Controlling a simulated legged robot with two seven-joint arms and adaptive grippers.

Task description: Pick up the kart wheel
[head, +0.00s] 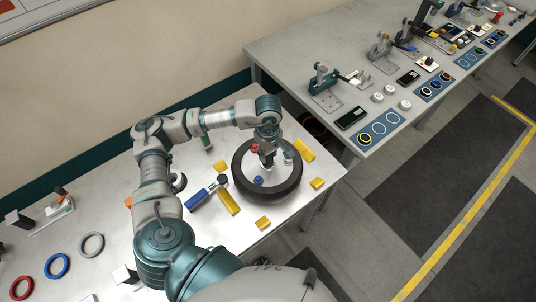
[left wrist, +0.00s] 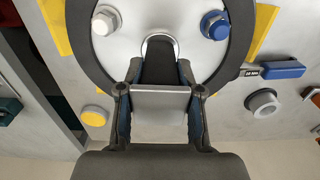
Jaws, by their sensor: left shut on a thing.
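The kart wheel (head: 276,196) has a black tyre and a pale disc centre and lies flat at the right end of the near table; I cannot tell whether it touches the tabletop. My left gripper (head: 267,158) reaches down over its middle and is shut on the wheel at the hub. In the left wrist view the fingers (left wrist: 160,75) meet at the hub ring, with the tyre (left wrist: 88,58) curving around. A blue nut (left wrist: 215,25) and a white nut (left wrist: 105,20) sit on the disc. A red nut (head: 254,147) shows in the head view. My right gripper is not in view.
Yellow blocks (head: 304,150) stand around the wheel. A blue-handled tool (head: 198,199) lies left of it. Coloured rings (head: 57,265) lie at the table's left. A second table (head: 290,52) with clamps, discs and blue mats stands behind right, across a narrow gap.

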